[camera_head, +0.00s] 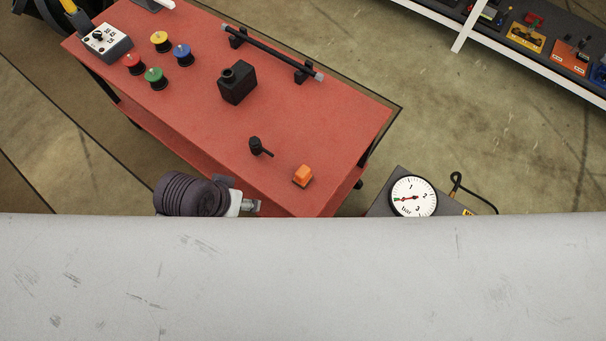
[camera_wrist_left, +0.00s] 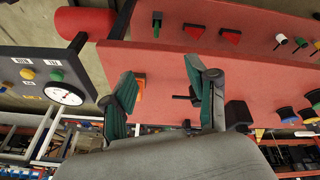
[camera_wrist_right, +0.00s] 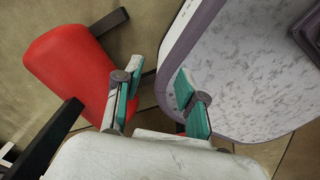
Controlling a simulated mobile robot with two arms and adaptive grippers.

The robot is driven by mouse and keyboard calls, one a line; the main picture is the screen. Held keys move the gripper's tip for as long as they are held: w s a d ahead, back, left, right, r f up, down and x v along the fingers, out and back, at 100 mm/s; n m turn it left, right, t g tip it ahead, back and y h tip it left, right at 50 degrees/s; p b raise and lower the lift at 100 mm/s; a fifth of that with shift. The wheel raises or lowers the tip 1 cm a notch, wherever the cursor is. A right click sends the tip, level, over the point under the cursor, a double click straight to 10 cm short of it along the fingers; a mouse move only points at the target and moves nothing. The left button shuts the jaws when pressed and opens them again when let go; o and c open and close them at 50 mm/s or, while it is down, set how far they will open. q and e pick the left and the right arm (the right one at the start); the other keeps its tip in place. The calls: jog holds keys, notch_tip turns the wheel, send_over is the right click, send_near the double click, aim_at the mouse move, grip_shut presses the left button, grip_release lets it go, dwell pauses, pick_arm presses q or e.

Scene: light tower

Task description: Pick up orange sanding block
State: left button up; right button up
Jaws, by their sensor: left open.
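The orange sanding block (camera_head: 303,175) lies near the front right corner of the red bench top (camera_head: 330,120) in the head view. In the left wrist view the block (camera_wrist_left: 140,88) shows as an orange patch, partly hidden behind one finger. My left gripper (camera_wrist_left: 158,78) is open and empty, its fingers spread over the bench. In the head view my left gripper (camera_head: 251,205) shows only in part, at the bench's front edge, left of the block and apart from it. My right gripper (camera_wrist_right: 152,82) is open and empty, away from the bench.
A small black handled part (camera_head: 260,147) lies left of the block. A black box (camera_head: 238,82), a black rod on holders (camera_head: 272,52) and several coloured buttons (camera_head: 160,41) stand farther back. A pressure gauge (camera_head: 413,196) stands right of the bench. A red padded object (camera_wrist_right: 70,72) is near my right gripper.

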pick_arm(q)
jog(key=w+d+r+m+g+h, duration=0.1)
jog(key=w+d+r+m, duration=0.15)
jog(key=d, duration=0.45)
jog(key=w+d+r+m+g+h, duration=0.1)
jog(key=w+d, duration=0.3)
jog(key=d, duration=0.2)
jog(key=m+g+y, duration=0.1)
jog(key=y, duration=0.3)
send_over(303, 170)
jog(key=f, duration=0.7)
jog(key=shift+s+d+f+b, duration=0.1)
jog(key=shift+d+f+b, duration=0.15)
jog(key=shift+d+b, duration=0.15)
jog(key=shift+a+f, duration=0.25)
jog(key=shift+f, duration=1.05)
jog(key=shift+a+f, duration=0.2)
jog(key=shift+f, duration=1.1)
grip_shut()
pick_arm(e)
jog(key=shift+w+a+f, duration=0.1)
jog(key=shift+w+f, duration=0.1)
jog(key=shift+w, duration=0.25)
jog(key=shift+w+a+f, duration=0.1)
jog(key=shift+w+f, duration=0.1)
jog(key=shift+w, duration=0.25)
